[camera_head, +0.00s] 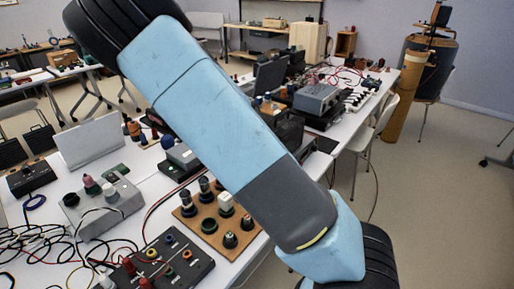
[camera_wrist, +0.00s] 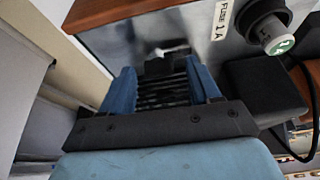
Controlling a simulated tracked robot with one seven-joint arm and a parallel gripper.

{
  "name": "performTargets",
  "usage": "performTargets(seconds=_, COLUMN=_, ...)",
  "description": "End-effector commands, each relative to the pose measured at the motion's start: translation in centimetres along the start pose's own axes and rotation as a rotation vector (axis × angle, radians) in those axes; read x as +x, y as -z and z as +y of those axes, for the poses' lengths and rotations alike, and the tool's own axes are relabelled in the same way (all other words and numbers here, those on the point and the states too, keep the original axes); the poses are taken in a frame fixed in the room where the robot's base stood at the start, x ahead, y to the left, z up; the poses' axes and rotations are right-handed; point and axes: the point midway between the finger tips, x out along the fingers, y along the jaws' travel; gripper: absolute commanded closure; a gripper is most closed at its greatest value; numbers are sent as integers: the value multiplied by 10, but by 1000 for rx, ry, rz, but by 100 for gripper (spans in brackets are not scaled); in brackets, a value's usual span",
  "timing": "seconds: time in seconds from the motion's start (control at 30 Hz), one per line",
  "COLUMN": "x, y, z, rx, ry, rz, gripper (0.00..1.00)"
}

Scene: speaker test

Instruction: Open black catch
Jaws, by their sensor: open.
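In the wrist view, my gripper (camera_wrist: 160,78) has its two blue fingers apart, pointing at a shiny metal panel (camera_wrist: 120,42) with a wooden edge. A small dark piece (camera_wrist: 158,66), which may be the black catch, shows on the panel between the fingertips. I cannot tell whether the fingers touch it, and its lower part is hard to separate from the dark ribbed area between the fingers. In the head view my arm crosses the middle, and neither my gripper nor the catch can be made out.
A fuse holder (camera_wrist: 268,28) with a "Fuse 1A" label sits right of my gripper, beside a black block (camera_wrist: 262,88). In the head view, a wooden board of knobs (camera_head: 208,224), a black socket box (camera_head: 165,262) and loose cables crowd the white table.

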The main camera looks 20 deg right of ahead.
Motion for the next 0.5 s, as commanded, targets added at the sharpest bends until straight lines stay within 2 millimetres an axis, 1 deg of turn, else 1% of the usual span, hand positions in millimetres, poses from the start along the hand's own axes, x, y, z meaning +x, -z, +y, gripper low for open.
performTargets(seconds=0.17, x=-16, y=-1, z=-1, rx=-2, ry=3, rz=1, gripper=38)
performTargets(seconds=0.5, x=-61, y=-1, z=-2, rx=-3, ry=3, rz=1, gripper=38)
